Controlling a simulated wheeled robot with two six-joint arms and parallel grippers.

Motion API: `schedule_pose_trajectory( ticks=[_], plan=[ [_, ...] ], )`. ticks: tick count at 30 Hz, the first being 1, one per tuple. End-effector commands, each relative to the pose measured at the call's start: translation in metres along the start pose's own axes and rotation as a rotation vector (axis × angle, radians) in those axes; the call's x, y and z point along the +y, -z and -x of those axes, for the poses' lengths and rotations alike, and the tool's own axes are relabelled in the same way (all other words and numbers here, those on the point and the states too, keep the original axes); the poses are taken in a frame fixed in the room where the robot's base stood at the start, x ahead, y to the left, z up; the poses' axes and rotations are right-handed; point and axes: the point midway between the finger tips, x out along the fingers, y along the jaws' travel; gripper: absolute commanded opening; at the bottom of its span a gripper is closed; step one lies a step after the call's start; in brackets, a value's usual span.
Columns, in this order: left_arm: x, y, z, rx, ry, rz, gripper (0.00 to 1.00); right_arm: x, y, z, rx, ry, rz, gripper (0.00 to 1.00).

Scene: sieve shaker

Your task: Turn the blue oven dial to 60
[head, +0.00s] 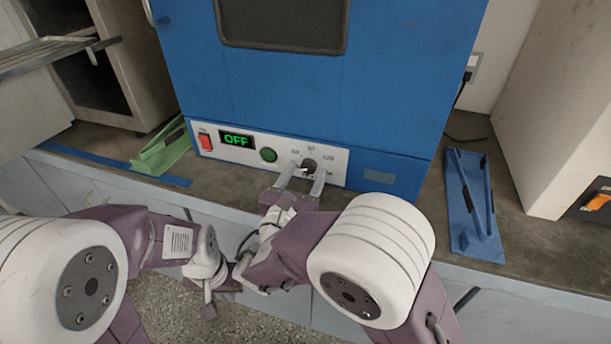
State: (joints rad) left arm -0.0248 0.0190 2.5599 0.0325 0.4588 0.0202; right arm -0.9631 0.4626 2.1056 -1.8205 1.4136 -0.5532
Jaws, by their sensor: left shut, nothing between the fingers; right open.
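The blue oven (400,80) stands at the back of the bench. Its dark dial (309,163) is on the white front panel, with small printed numbers around it; its pointer direction is too small to read surely. The green display (237,139) reads OFF. My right gripper (307,171) is open at the panel, with one finger on each side of the dial's lower part; whether they touch it I cannot tell. My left gripper (208,306) is shut and empty, low in front of the bench and away from the oven.
A red switch (205,141) and a green round button (268,155) are on the same panel. A green stand (163,150) is left of the oven and a blue stand (472,205) is right of it. A white cabinet with an orange switch (597,201) is at far right.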

Motion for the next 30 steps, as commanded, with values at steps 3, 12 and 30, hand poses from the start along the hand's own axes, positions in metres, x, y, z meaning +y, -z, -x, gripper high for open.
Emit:
schedule_pose_trajectory(
  ticks=[3,12,30],
  plan=[
    [0.0,0.0,-0.001,0.0,0.0,0.0,0.0,0.0,0.0,-0.003,0.001,-0.001,0.0,0.55],
    [0.0,0.0,0.0,0.0,0.0,0.0,0.0,0.0,0.0,-0.003,0.001,0.0,0.0,0.17],
    [0.0,-0.002,-0.021,0.0,0.0,0.0,0.0,0.0,0.004,-0.003,0.0,0.001,-0.171,0.0]
  ],
)
